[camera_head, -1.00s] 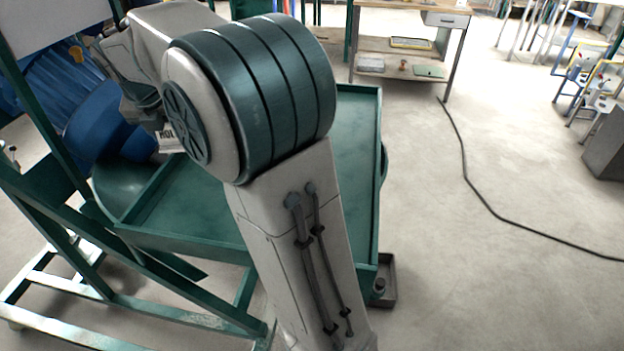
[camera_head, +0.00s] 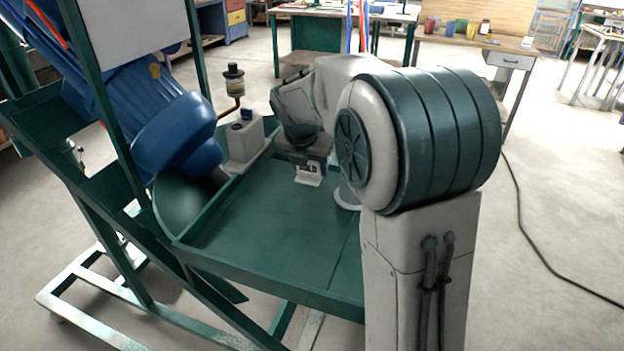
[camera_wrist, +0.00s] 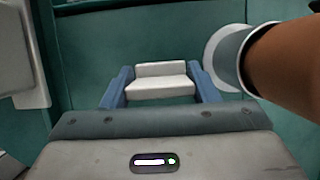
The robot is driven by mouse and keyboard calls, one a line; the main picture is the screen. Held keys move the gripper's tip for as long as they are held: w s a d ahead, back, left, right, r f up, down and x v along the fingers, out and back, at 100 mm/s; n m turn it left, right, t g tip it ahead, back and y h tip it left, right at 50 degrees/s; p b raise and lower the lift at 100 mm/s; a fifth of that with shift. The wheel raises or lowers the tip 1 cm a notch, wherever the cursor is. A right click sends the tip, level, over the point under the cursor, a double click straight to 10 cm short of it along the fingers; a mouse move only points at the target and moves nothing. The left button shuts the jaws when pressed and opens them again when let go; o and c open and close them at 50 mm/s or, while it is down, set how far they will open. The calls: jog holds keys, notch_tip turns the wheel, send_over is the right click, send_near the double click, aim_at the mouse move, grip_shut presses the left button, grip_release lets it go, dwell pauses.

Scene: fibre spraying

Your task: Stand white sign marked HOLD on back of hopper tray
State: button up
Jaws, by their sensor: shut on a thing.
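The sign looks roughly upright. I cannot tell whether its base touches the tray.
A pale box with a blue cap (camera_head: 246,138) stands at the tray's back left. A blue drum-like part (camera_head: 175,135) overhangs the left side. A white-rimmed round object with an orange-brown body (camera_wrist: 280,60) is close on the right. The tray's front middle is bare.

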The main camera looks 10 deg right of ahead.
aim_at(308, 171)
jog(key=shift+f, duration=1.75)
jog(key=shift+f, duration=0.15)
jog(key=o, duration=1)
jog(key=v, duration=1.2)
